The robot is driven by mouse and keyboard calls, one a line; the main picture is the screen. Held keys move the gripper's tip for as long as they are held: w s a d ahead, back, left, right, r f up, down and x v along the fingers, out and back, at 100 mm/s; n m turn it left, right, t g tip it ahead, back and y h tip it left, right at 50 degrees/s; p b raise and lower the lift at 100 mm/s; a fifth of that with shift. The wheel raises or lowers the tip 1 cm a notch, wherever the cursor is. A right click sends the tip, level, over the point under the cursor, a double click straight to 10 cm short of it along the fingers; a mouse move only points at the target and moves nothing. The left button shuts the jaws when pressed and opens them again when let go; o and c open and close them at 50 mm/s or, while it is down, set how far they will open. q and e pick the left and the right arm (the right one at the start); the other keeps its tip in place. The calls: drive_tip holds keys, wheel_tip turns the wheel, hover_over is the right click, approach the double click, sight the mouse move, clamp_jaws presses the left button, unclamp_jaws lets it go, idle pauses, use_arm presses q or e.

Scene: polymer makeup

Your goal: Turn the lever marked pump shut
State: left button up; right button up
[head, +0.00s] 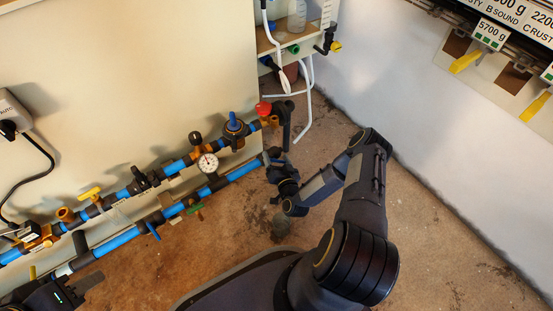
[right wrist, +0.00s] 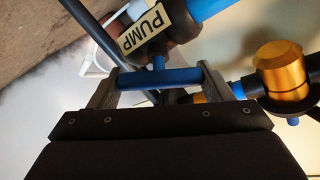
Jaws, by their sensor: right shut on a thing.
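The pump lever (right wrist: 160,77) is a blue bar in the right wrist view, just below a valve with a cream label reading PUMP (right wrist: 145,27). My right gripper (right wrist: 160,85) has a finger at each end of the blue bar and is shut on it. In the head view my right gripper (head: 274,164) is at the right end of the lower blue pipe (head: 235,174), and it hides the lever there. My left gripper (head: 82,287) is at the lower left, below the pipes, away from the pump lever; its jaw opening is unclear.
The pipes carry a gauge (head: 207,162), a red knob (head: 263,108), a blue-handled valve (head: 233,124) and a yellow-handled valve (head: 90,193). A brass fitting (right wrist: 281,70) is close to my right gripper. Brown floor (head: 440,230) is clear at the right.

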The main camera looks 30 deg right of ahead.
drive_tip(key=m+g+h+p, duration=0.1)
drive_tip(key=m, duration=0.2)
drive_tip(key=m+g+h+p, duration=0.1)
drive_tip(key=m, duration=0.2)
drive_tip(key=shift+m+g, duration=0.3)
drive_tip(key=shift+g, duration=0.1)
drive_tip(key=m+g+p, duration=0.1)
drive_tip(key=m, duration=0.1)
drive_tip(key=m+g+p, duration=0.1)
drive_tip(key=m, duration=0.1)
drive_tip(key=shift+s+d+f+m+h, duration=0.1)
drive_tip(key=shift+s+f+m+h, duration=0.05)
drive_tip(key=shift+m+h, duration=0.2)
drive_tip(key=shift+m+g, duration=0.25)
drive_tip(key=shift+g, duration=0.05)
drive_tip(key=o, duration=1)
drive_tip(key=shift+s+a+r+p, duration=0.2)
drive_tip(key=shift+s+r+p, duration=0.05)
drive_tip(key=shift+s+p, duration=0.15)
drive_tip(key=p+v, duration=0.2)
drive_tip(key=v, duration=0.4)
drive_tip(key=shift+s+a+r+p, duration=0.1)
drive_tip(key=shift+s+a+p, duration=0.05)
drive_tip(key=shift+s+p, duration=0.2)
